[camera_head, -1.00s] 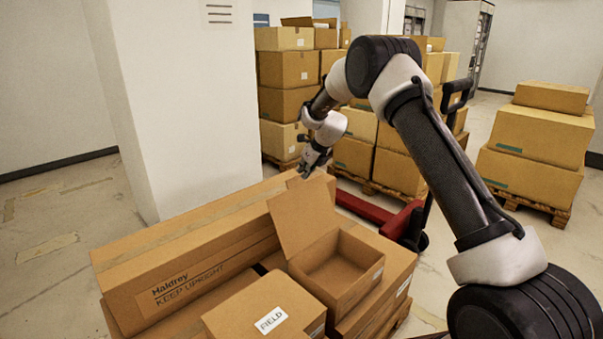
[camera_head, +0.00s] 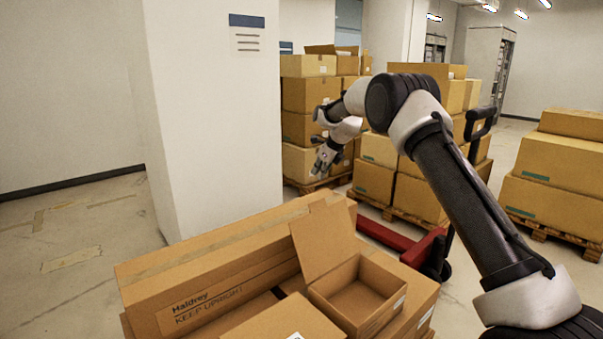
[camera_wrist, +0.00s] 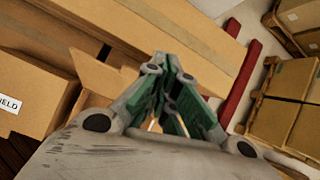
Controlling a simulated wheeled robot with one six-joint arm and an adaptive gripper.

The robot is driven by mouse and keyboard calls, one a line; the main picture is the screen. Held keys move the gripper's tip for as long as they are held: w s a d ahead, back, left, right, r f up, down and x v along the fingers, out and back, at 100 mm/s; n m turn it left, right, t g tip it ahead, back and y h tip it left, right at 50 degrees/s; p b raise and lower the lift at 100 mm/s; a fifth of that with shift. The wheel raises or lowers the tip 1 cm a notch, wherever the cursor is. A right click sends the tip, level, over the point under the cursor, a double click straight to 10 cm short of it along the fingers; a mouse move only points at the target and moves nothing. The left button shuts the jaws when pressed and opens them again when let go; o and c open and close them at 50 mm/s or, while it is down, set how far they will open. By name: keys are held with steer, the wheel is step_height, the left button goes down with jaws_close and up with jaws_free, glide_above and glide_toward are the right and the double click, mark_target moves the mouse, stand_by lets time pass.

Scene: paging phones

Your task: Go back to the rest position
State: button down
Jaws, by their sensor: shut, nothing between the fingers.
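My gripper (camera_head: 322,160) hangs from my bent arm, above and behind the open carton in the head view. It points down and holds nothing. In the wrist view my gripper (camera_wrist: 168,68) shows its green-and-grey fingers drawn together above the cartons. The open carton (camera_head: 375,310) has its flap up and looks empty inside. No phone is visible in these frames.
A long carton marked "Haldrey KEEP UPRIGHT" (camera_head: 225,292) lies left of the open carton. A red pallet jack (camera_head: 392,237) stands behind. Stacked boxes on pallets (camera_head: 385,180) fill the back, and a white pillar (camera_head: 215,130) stands at left.

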steer(key=s+d+f+n+g+h, duration=0.1)
steer(key=s+d+f+n+g, duration=0.2)
steer(key=s+f+n, duration=0.5)
steer(key=s+d+r+n+h, duration=0.1)
steer(key=s+d+r+n, duration=0.5)
steer(key=s, duration=1.1)
steer(key=s+d+r+n+t+h, duration=0.1)
steer(key=s+d+r+n, duration=0.5)
steer(key=s, duration=1.2)
steer(key=s+d+r+n+t, duration=0.1)
steer(key=s+d+r+n, duration=0.5)
steer(key=s, duration=1.2)
step_height(320, 180, up, 5)
steer(key=shift+d+f+h, duration=0.15)
steer(key=shift+d+h, duration=0.25)
steer(key=shift+d, duration=0.65)
